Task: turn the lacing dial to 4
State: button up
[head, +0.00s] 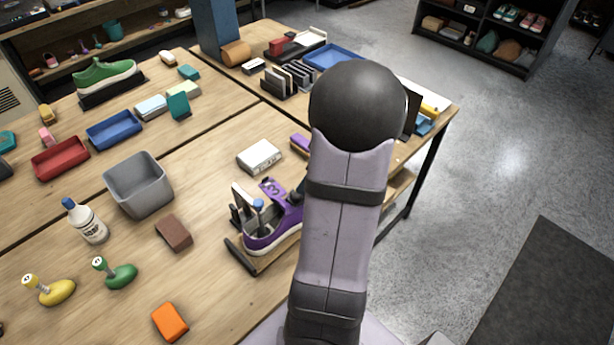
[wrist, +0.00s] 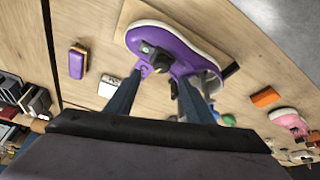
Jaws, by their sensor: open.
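The purple sneaker (head: 272,238) sits on a dark-edged stand on the bench, partly hidden behind my arm in the head view. In the wrist view the sneaker (wrist: 185,48) shows from above with its white sole edge. A black lacing dial (wrist: 155,58) is on it; I cannot read its setting. My gripper (wrist: 161,78) is open, with its two dark fingers spread and pointing at the sneaker. The dial lies beyond the fingertips, roughly in line with the gap between them. I cannot tell whether a finger touches the shoe. In the head view my arm hides the dial.
A white box (head: 259,157) lies behind the sneaker. A grey bin (head: 138,188), a brown block (head: 173,233) and an orange block (head: 170,322) are to its left. A white bottle (head: 87,222) stands farther left. Bare bench lies between them.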

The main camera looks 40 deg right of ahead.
aim_at(297, 195)
dwell(0.3)
jog(key=shift+w+a+f+n+g+y+b, duration=0.2)
jog(key=shift+w+f+n, duration=0.35)
jog(key=shift+f, duration=0.7)
jog(key=shift+w+a+f+n+g+y+b, duration=0.25)
jog(key=shift+f+n, duration=0.4)
jog(key=shift+f, duration=0.6)
jog(key=shift+w+a+f+n+g+y+b, duration=0.15)
jog(key=shift+w+f+n+b, duration=0.3)
jog(key=shift+f, duration=0.8)
jog(key=shift+d, duration=0.1)
jog(key=c, duration=1)
jog(key=shift+c, duration=0.2)
